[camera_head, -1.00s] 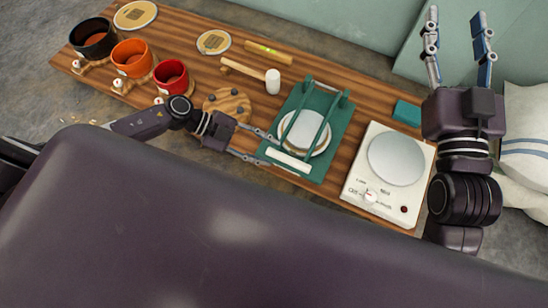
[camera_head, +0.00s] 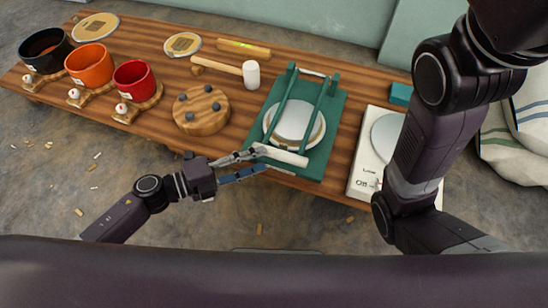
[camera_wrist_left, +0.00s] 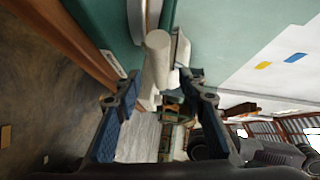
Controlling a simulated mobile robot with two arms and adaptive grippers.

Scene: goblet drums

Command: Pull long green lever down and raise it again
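The long green lever (camera_head: 280,107) has two green side bars joined at the front by a white handle bar (camera_head: 290,157). It slants from its hinge at the back of a green base (camera_head: 337,120), over a round white plate in a metal ring (camera_head: 295,121). I cannot tell how high the handle is above the base. My left gripper (camera_head: 264,159) is at the handle's left end. In the left wrist view its fingers (camera_wrist_left: 160,75) are apart, with the white handle (camera_wrist_left: 158,58) end-on between and beyond the tips. Contact is unclear. My right gripper is out of frame.
A white scale (camera_head: 361,173) stands right of the press, partly behind my right arm. A mallet (camera_head: 251,75), a round wooden block (camera_head: 201,109) and red (camera_head: 134,82), orange (camera_head: 90,66) and black pots share the table. Floor in front is mostly clear, with scattered chips.

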